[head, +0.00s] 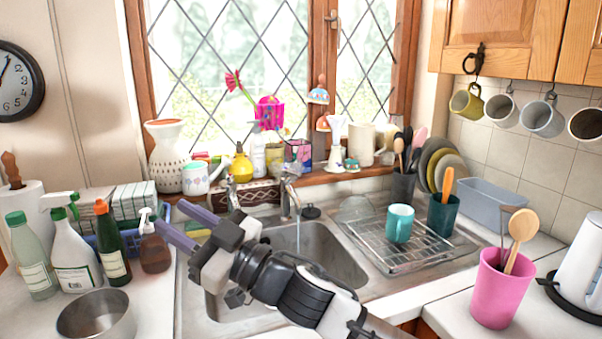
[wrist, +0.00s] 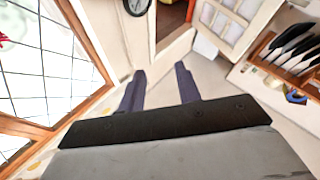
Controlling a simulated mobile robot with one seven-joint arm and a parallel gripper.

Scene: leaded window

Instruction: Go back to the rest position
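My gripper (head: 186,226) is held in the air over the left side of the sink (head: 325,255) in the head view, pointing to the left. Its two purple fingers are apart with nothing between them. In the wrist view my gripper (wrist: 159,88) also shows open and empty, with a clear gap between the fingers. My arm reaches in from the bottom right of the head view, crossing in front of the sink. Part of the basin is hidden behind it.
Spray bottles (head: 75,245), a dark green bottle (head: 111,245) and a metal bowl (head: 97,316) stand on the left counter. A teal mug (head: 399,223) stands on the drying rack (head: 425,250). A pink pot (head: 498,290) with utensils and a white kettle (head: 583,262) are at the right.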

